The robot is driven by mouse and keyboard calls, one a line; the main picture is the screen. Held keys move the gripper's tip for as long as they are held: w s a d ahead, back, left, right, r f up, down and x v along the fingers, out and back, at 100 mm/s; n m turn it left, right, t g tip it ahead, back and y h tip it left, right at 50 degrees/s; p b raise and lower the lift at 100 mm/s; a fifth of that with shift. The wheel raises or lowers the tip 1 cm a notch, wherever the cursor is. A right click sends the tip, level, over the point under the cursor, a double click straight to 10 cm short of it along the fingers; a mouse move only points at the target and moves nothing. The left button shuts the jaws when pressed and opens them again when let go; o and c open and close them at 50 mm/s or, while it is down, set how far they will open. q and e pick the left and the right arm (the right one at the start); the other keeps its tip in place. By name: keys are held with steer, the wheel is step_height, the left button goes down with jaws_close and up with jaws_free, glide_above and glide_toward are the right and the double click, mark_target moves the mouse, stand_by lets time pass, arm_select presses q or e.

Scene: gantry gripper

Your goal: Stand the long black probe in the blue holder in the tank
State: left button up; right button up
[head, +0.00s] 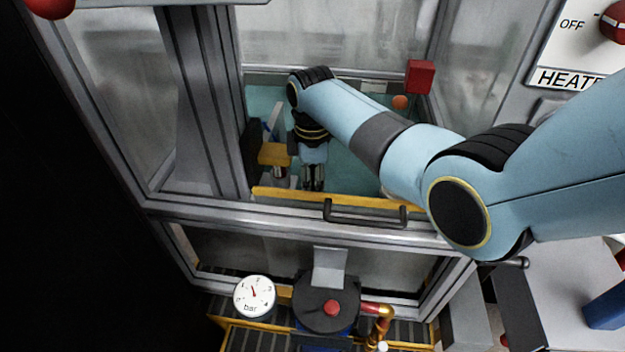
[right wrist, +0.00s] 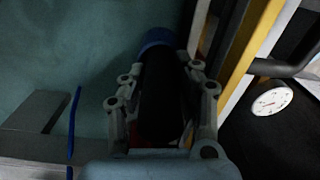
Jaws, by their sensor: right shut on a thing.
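My right gripper (head: 313,184) reaches down into the tank (head: 330,199), close to its yellow front rim. In the right wrist view its fingers (right wrist: 160,92) are shut on the long black probe (right wrist: 157,100), which lies between them and points away from the wrist. A blue round part (right wrist: 158,38) shows at the probe's far end. I cannot tell whether it is the blue holder or part of the probe, nor whether the probe stands inside it. In the head view the probe and holder are not clearly visible behind my gripper. My left gripper is not in view.
A yellow-topped block (head: 275,154) stands left of the gripper. An orange ball (head: 400,102) and a red cube (head: 420,76) are at the back right. The grey frame (head: 290,231) with a dark handle (head: 362,216) borders the front. A pressure gauge (head: 254,296) sits below.

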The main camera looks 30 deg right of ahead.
steer(key=shift+f, duration=0.15)
steer(key=o, duration=0.8)
step_height(320, 180, up, 13)
steer(key=p, duration=0.4)
